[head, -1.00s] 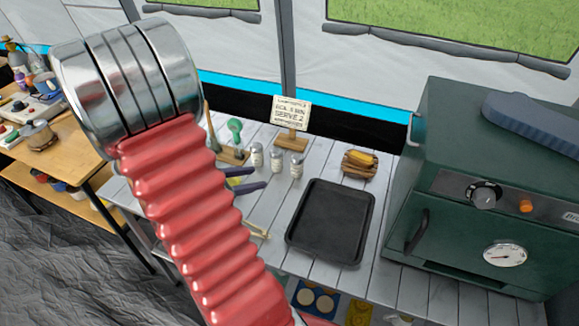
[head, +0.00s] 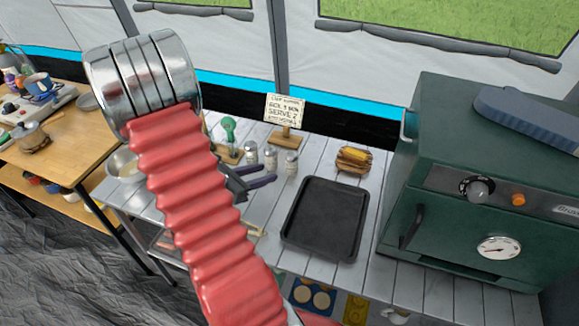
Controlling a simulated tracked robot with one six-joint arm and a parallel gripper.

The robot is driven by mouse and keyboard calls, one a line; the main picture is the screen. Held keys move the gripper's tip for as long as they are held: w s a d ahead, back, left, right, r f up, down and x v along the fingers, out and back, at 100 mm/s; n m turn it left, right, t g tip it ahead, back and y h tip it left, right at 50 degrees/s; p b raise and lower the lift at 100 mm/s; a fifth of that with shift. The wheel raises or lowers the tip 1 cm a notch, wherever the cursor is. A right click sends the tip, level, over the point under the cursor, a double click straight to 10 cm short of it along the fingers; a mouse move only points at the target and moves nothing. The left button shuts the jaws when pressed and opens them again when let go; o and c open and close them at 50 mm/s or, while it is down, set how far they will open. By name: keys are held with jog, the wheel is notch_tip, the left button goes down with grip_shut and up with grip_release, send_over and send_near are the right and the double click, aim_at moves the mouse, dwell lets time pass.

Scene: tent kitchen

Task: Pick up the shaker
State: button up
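Three small glass shakers with metal tops stand upright in a row on the grey plank table: a left one (head: 251,153), a middle one (head: 270,157) and a right one (head: 291,162). They look alike, and I cannot tell which one is meant. My gripper (head: 263,176) shows as two dark fingers with purple tips, poking out to the right from behind my red ribbed arm. The fingers are apart, with nothing seen between them. They are just in front of the left and middle shakers in the picture. Contact cannot be told. The gripper's base is hidden.
A black tray (head: 325,220) lies to the right. Behind the shakers stand a sign (head: 284,112) and a green-topped utensil (head: 228,128). A metal bowl (head: 125,166) sits at left.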

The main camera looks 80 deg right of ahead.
aim_at(286, 166)
jog(key=shift+x, duration=2.85)
jog(key=shift+x, duration=2.6)
jog(key=shift+c, duration=0.7)
jog(key=c, duration=0.6)
